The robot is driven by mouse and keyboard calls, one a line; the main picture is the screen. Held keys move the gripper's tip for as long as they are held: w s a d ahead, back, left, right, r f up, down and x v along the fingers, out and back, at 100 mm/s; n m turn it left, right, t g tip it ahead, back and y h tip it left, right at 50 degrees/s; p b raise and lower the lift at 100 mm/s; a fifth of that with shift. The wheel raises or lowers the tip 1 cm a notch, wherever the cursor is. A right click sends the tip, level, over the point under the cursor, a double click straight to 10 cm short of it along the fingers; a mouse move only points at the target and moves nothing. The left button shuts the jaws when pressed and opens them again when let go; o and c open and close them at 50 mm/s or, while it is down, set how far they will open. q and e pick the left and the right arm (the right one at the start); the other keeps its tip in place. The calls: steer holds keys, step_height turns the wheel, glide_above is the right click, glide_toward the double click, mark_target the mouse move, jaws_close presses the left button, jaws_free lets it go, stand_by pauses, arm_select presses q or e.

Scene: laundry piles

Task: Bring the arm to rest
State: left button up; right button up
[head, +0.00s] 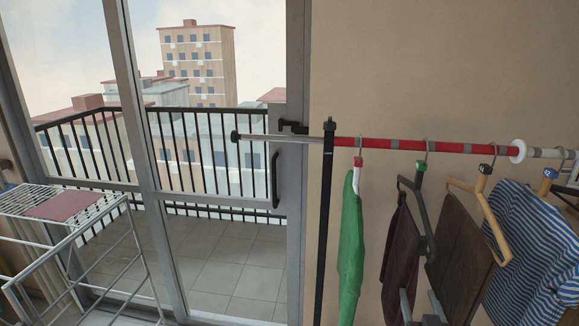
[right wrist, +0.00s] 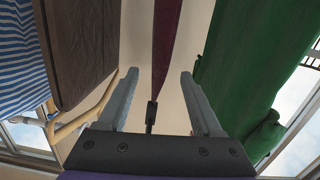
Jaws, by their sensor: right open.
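My right gripper (head: 421,308) is low at the bottom edge of the head view, in front of the hanging clothes. It is open; in the right wrist view its two grey fingers (right wrist: 159,73) stand apart. A dark maroon garment (head: 399,250) hangs on a dark hanger (head: 417,205). In the right wrist view this garment (right wrist: 167,45) shows edge-on in the gap between the fingers. I cannot tell whether a finger touches it. My left gripper is not in view.
A red rail (head: 400,146) on a black post (head: 327,220) carries a green garment (head: 349,245), a brown garment (head: 458,255) and a blue striped garment (head: 535,240). A white drying rack (head: 75,245) with a reddish cloth (head: 62,205) stands left, by the glass door.

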steer(key=s+a+f+n+g+y+p, duration=0.1)
steer(key=s+a+f+g+y+p, duration=0.1)
steer(key=s+a+g, duration=0.3)
steer(key=s+a+f+n+g+y+p, duration=0.1)
steer(key=s+a+g+p, duration=0.4)
steer(key=s+a, duration=0.6)
steer(key=s+f+g+y, duration=0.1)
steer(key=s+f, duration=0.1)
steer(key=s, duration=0.3)
steer(key=shift+f+y, duration=0.25)
steer(key=shift+y, duration=0.05)
